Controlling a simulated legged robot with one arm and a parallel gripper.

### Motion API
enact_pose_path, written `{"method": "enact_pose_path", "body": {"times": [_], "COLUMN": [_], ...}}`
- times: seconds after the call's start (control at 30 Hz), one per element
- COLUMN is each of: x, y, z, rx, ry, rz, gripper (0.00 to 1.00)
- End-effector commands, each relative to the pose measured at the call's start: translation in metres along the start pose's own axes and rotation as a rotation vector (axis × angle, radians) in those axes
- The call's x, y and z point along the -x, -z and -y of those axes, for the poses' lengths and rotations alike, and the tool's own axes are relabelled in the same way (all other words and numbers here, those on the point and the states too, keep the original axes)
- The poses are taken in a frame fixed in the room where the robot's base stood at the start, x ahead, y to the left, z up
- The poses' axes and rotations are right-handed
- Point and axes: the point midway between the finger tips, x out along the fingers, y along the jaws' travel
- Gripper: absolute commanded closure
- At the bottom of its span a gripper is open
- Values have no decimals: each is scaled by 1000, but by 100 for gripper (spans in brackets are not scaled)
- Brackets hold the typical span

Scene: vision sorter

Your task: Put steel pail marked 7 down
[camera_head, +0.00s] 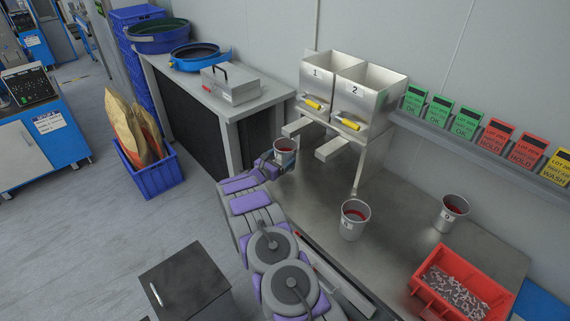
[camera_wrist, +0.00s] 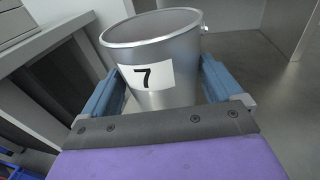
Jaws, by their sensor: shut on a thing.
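The steel pail marked 7 (camera_wrist: 180,85) is between the two blue fingers of my gripper (camera_wrist: 160,95), which is shut on it. Its black 7 on a white label faces the wrist camera. In the head view the pail (camera_head: 285,144) is at the end of my arm, near the left edge of the steel bench (camera_head: 400,229), with something red showing inside it. My gripper (camera_head: 278,160) is partly hidden there by the wrist. I cannot tell whether the pail's base touches anything.
Two steel hoppers marked 1 (camera_head: 318,74) and 2 (camera_head: 357,92) stand at the bench's back. Two other pails stand on the bench, one in the middle (camera_head: 353,222) and one to the right (camera_head: 450,217). A red bin (camera_head: 425,290) holds small parts. Bare bench lies between the pails.

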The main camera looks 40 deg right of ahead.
Motion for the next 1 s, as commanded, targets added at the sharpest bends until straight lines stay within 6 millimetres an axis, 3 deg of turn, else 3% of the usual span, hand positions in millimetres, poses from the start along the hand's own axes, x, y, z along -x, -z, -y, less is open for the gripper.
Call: {"method": "enact_pose_path", "body": {"times": [0.4,0.6,0.97,1.0], "x": [-31,-32,-32,-32], "y": [3,33,35,35], "z": [0,0,1,1], "rx": [2,1,1,1], "ry": [1,0,0,0], "rz": [2,2,2,2], "gripper": [43,43,43,5]}}
